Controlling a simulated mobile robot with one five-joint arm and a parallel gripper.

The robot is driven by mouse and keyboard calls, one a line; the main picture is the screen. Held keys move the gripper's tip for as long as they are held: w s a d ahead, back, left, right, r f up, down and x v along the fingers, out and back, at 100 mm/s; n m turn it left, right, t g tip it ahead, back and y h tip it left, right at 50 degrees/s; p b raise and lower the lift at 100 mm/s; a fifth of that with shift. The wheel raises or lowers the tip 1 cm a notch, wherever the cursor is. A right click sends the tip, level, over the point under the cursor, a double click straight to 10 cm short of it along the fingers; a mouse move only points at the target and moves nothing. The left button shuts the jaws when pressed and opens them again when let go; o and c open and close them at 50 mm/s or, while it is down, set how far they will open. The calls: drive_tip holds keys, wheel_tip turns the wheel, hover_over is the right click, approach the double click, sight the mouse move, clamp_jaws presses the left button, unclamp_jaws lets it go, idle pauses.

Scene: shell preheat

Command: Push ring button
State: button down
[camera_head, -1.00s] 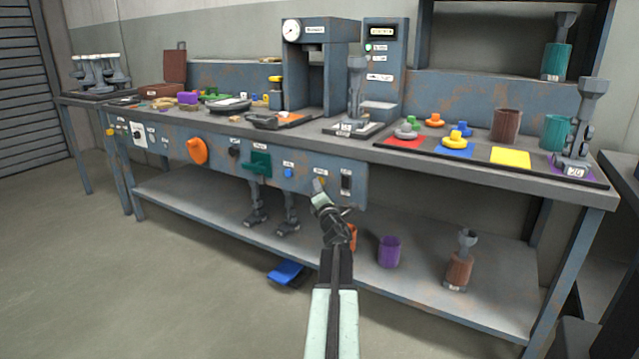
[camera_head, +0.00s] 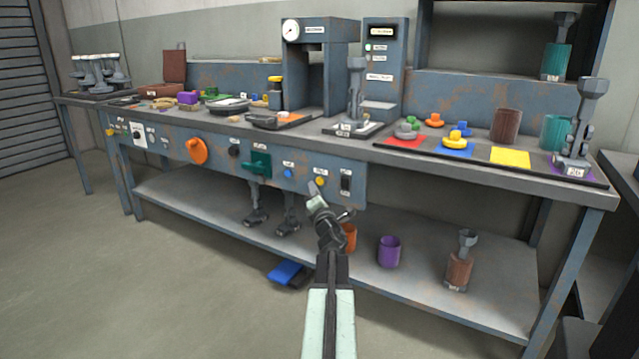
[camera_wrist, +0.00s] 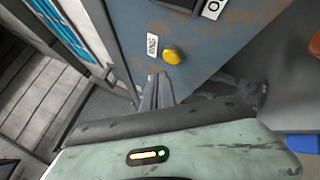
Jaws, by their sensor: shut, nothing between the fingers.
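The ring button is a yellow round knob (camera_head: 320,181) on the blue-grey front panel under the bench top, left of a black switch. The wrist view shows the yellow button (camera_wrist: 172,55) with a small white label (camera_wrist: 152,46) beside it that seems to read RING. My gripper (camera_head: 312,187) is shut and empty, its tip just left of and below the button in the head view. In the wrist view the closed fingers (camera_wrist: 157,90) point toward the panel, with the tips just below the button; a gap appears between them, though contact is hard to judge.
On the same panel are a blue button (camera_head: 288,173), a black switch (camera_head: 346,182), a green part (camera_head: 258,163) and an orange knob (camera_head: 197,151). A purple cup (camera_head: 389,251) stands on the lower shelf (camera_head: 420,275). Open floor lies in front.

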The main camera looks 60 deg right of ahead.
drive_tip(key=a, duration=0.4)
idle(0.8)
